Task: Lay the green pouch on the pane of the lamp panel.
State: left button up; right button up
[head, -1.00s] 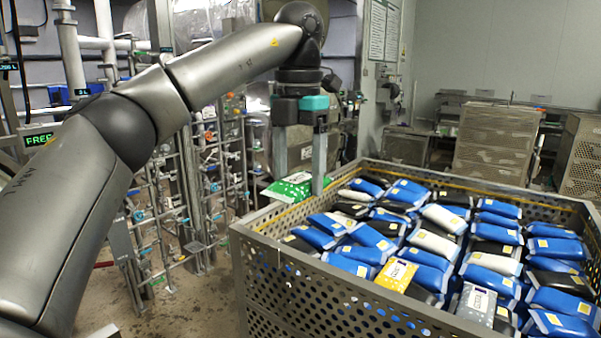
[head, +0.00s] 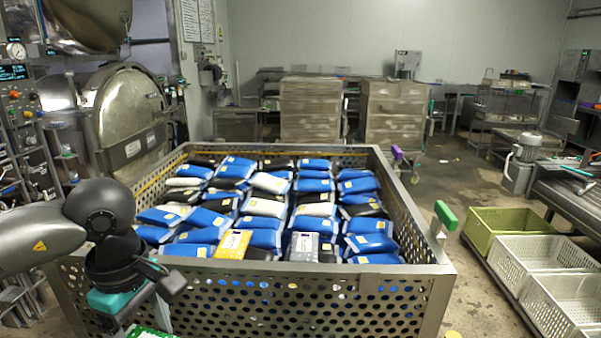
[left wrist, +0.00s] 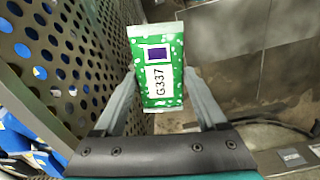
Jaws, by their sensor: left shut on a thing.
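The green pouch (left wrist: 157,68) with white dots and a label reading G337 is between the fingers of my left gripper (left wrist: 160,95) in the left wrist view. The gripper is shut on it, beside the perforated wall of the crate. In the head view only the edge of the green pouch (head: 150,333) shows at the bottom, below my left gripper (head: 140,318), outside the crate's near left corner. I cannot see the lamp panel or its pane in these frames. My right gripper is out of view.
A large perforated crate (head: 300,275) holds blue, black and white pouches, with one yellow and one grey pouch (head: 303,247) at the front. Green and white baskets (head: 512,225) stand at the right. A round autoclave door (head: 130,115) is at the back left. Floor shows right of the crate.

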pick_arm(q)
jog(key=s+d+f+m, duration=0.3)
jog(key=f+m, duration=0.4)
jog(key=s+d+f+m, duration=0.2)
jog(key=s+f+m, duration=0.1)
jog(key=f+m, duration=0.5)
jog(key=shift+s+d+f, duration=0.3)
jog(key=shift+d, duration=0.1)
